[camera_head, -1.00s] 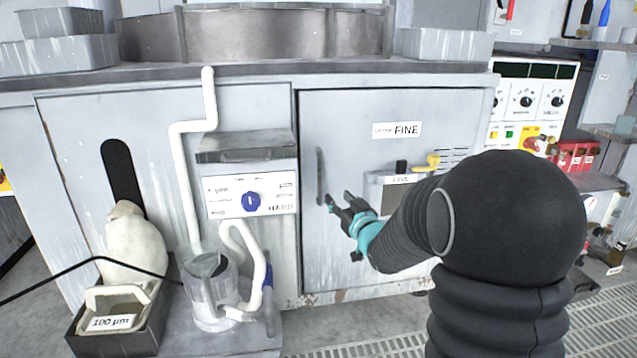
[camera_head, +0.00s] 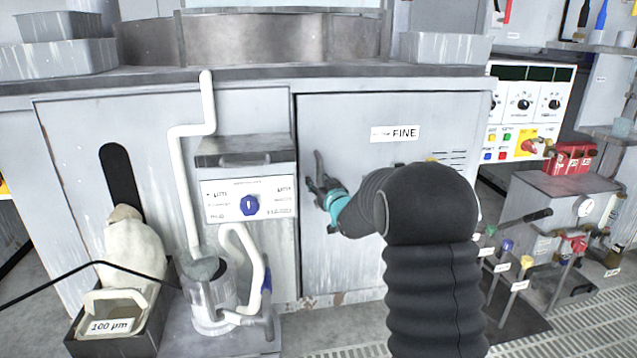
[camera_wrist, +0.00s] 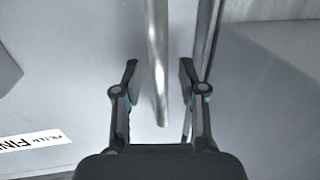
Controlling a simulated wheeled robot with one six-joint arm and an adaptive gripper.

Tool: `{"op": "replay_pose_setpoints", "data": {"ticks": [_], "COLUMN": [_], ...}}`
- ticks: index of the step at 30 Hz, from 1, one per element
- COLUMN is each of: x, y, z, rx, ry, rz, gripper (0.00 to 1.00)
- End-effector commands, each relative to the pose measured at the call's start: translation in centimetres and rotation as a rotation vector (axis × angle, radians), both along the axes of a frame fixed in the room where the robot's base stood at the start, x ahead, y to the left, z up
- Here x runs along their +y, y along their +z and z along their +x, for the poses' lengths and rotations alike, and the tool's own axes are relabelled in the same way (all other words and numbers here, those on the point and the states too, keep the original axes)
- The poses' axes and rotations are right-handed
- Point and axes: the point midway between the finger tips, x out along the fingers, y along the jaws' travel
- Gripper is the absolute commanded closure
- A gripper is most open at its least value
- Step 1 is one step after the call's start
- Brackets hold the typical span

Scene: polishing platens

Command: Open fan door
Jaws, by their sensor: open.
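The grey cabinet door labelled FINE (camera_head: 357,120) is closed in the head view, right of the white control box. Its vertical bar handle (camera_head: 319,165) is near the door's left edge, partly hidden by my gripper. My gripper (camera_head: 313,187) is at the handle's lower part. In the wrist view, my gripper (camera_wrist: 158,75) is open, with one finger on each side of the handle (camera_wrist: 158,60). Both fingers appear apart from the bar. The FINE label (camera_wrist: 35,140) shows at lower left there.
A white control box with a blue knob (camera_head: 250,205) stands left of the door. A clear canister (camera_head: 208,300) with white hoses and a bin marked 100 µm (camera_head: 112,345) stand at lower left. Several coloured valves (camera_head: 527,262) are at right. Floor before the door is partly clear.

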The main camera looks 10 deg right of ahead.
Motion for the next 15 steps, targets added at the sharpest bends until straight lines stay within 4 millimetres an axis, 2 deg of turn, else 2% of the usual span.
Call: {"op": "replay_pose_setpoints", "data": {"ticks": [8,10,13,15], "x": [0.03,0.02,0.02,0.02], "y": [-0.01,-0.01,-0.01,-0.01], "z": [0.16,0.15,0.15,0.15], "rx": [0.000,0.000,0.000,0.000], "ry": [0.000,0.000,0.000,0.000], "rz": [0.000,0.000,0.000,0.000], "gripper": [0.59,0.71,0.96,1.00]}}
